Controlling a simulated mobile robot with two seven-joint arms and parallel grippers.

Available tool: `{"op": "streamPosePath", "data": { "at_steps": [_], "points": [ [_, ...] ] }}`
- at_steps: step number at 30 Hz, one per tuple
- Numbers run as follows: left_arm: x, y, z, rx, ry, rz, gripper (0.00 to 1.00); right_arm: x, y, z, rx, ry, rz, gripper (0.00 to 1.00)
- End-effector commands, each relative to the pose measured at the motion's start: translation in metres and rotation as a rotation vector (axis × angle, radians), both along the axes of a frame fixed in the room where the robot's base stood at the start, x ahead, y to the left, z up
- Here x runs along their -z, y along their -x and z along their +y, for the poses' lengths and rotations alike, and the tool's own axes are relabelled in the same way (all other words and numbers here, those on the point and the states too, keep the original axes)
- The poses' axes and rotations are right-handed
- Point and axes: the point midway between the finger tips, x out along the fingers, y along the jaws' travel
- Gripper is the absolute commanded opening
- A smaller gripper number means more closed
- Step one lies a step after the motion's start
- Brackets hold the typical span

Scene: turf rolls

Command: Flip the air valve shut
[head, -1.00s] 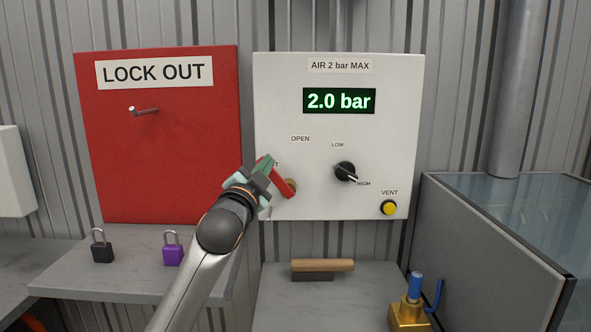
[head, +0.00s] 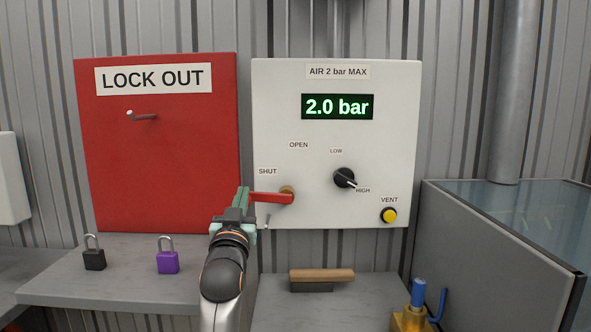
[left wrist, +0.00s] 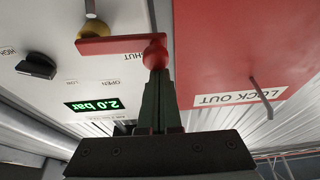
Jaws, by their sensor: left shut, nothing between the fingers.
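The air valve's red lever (head: 271,198) lies nearly level on the white panel (head: 390,130), pointing left from its brass hub (head: 287,193) just below the SHUT label (head: 267,171). My left gripper (head: 243,194) is shut and empty at the lever's left end. In the left wrist view, which is upside down, the lever (left wrist: 110,45) ends in a red knob (left wrist: 155,55) right at the tips of my shut left fingers (left wrist: 157,78). I cannot tell whether they touch. My right gripper is not in view.
The display (head: 337,106) reads 2.0 bar. A black knob (head: 344,177) and yellow VENT button (head: 389,215) are right of the lever. A red lockout board (head: 170,170) with a peg stands left. Black (head: 94,259) and purple (head: 167,262) padlocks sit on a shelf below.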

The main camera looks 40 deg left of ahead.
Motion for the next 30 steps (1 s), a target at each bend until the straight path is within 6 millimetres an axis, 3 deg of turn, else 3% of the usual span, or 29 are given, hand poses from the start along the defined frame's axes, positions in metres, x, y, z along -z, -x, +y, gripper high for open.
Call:
{"op": "streamPosePath", "data": {
  "at_steps": [23, 30],
  "points": [
    [0.008, 0.0, 0.001, 0.0, 0.063, -0.048, 0.0, 0.005, 0.002, -0.001, 0.002, 0.002, 0.009, 0.5],
    [-0.007, -0.003, 0.003, 0.001, 0.062, -0.049, 0.0, -0.008, 0.004, 0.0, 0.002, 0.0, 0.014, 0.5]
  ]
}}
